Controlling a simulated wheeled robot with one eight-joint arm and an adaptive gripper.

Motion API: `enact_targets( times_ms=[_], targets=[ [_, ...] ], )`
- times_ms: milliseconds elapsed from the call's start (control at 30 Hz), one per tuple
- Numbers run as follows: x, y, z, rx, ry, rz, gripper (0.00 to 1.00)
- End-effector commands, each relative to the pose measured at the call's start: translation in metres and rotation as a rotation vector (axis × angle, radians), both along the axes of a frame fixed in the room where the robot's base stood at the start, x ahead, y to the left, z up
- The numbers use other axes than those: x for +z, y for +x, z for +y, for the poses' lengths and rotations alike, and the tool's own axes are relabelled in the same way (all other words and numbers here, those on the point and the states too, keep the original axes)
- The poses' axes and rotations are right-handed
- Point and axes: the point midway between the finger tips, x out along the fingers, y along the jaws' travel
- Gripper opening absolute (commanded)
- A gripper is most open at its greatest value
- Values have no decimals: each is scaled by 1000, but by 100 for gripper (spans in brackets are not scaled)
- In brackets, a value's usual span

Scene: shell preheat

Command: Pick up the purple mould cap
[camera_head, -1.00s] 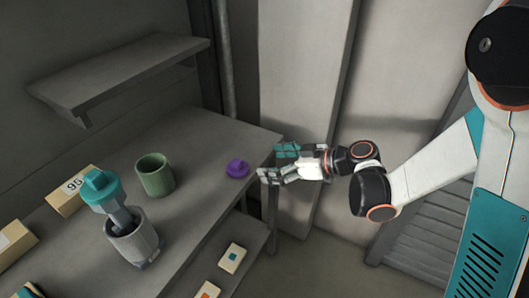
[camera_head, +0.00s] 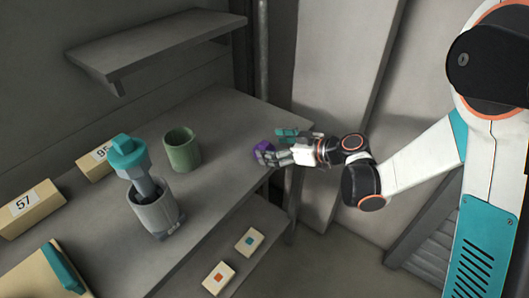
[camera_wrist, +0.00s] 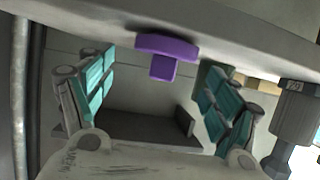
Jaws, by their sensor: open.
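The purple mould cap (camera_head: 262,149) sits near the right end of the grey worktop, partly hidden by a finger. My gripper (camera_head: 275,146) is open at that end, its fingers at the cap's near side. In the wrist view the picture is inverted, with the worktop along the top. There the cap (camera_wrist: 166,48) shows a wide disc and a narrower knob, in the gap between the open fingers of my gripper (camera_wrist: 156,68). I cannot tell whether either finger touches it.
A green cup (camera_head: 182,150) and a grey holder (camera_head: 158,214) with a teal-topped tool (camera_head: 128,158) stand left on the worktop (camera_head: 225,135). Numbered boxes (camera_head: 30,208) lie further left. A shelf (camera_head: 160,42) hangs above. A lower shelf holds two small blocks (camera_head: 249,242).

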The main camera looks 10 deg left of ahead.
Motion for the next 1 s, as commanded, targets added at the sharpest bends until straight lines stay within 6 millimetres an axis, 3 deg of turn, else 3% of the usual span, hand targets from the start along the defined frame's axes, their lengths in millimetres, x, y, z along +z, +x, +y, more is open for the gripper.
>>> enact_targets(
  times_ms=[200,433,467,667,1000],
  targets=[
    [-14,6,27,1,0,-1,82],
    [-14,7,30,0,0,0,82],
    [-14,7,30,0,0,0,80],
    [-14,7,30,0,0,-1,34],
    [-13,7,30,0,0,-1,34]
  ],
)
